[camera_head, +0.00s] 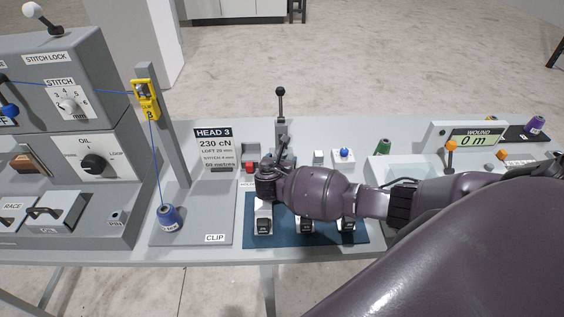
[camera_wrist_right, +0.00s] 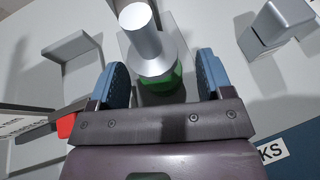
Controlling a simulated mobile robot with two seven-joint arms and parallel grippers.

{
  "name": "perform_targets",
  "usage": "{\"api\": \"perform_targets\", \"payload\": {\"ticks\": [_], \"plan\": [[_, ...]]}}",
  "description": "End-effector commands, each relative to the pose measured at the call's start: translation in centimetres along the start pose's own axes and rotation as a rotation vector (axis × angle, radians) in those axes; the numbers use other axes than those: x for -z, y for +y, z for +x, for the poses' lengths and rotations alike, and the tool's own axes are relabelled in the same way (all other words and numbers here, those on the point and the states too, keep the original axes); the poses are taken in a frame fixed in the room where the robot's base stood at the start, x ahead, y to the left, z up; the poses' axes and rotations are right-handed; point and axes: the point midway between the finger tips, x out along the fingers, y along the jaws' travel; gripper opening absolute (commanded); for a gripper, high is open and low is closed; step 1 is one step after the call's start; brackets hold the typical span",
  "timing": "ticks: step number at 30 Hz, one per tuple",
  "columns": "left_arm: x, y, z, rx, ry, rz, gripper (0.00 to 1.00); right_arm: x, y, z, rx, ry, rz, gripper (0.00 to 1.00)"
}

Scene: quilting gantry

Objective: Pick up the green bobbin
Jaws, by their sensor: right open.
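A green bobbin (camera_head: 384,146) stands upright at the back of the table in the head view, right of the blue-topped button. My right gripper (camera_head: 268,174) is well to its left, above the back edge of the blue mat. In the right wrist view the gripper (camera_wrist_right: 160,78) is open. A green part (camera_wrist_right: 161,83) under a silver cylinder (camera_wrist_right: 150,48) sits between its blue fingers, with gaps on both sides. I cannot tell whether this green part is a bobbin; the arm hides it in the head view. My left gripper is not in view.
A red switch (camera_head: 250,168) is beside the right gripper. A black-knobbed lever (camera_head: 280,105) stands behind it. A blue bobbin (camera_head: 168,218) with thread is at left. A purple bobbin (camera_head: 535,124) is at far right. The blue mat (camera_head: 285,238) bears several grey pieces.

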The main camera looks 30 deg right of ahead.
Motion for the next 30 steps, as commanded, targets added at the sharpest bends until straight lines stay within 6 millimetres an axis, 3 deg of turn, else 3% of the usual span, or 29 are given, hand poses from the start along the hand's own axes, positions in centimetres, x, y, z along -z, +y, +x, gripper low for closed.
{"api": "perform_targets", "payload": {"ticks": [9, 20, 30], "plan": [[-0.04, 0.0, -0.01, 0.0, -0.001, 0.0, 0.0, 0.01, 0.01, 0.33, 0.0, 0.0, 0.001, 0.71], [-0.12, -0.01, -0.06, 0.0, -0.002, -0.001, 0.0, 0.01, 0.02, 0.31, 0.0, 0.0, 0.001, 0.17], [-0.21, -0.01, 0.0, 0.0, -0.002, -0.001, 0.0, -0.55, 0.04, 0.1, -0.002, -0.001, 0.002, 0.17]]}}
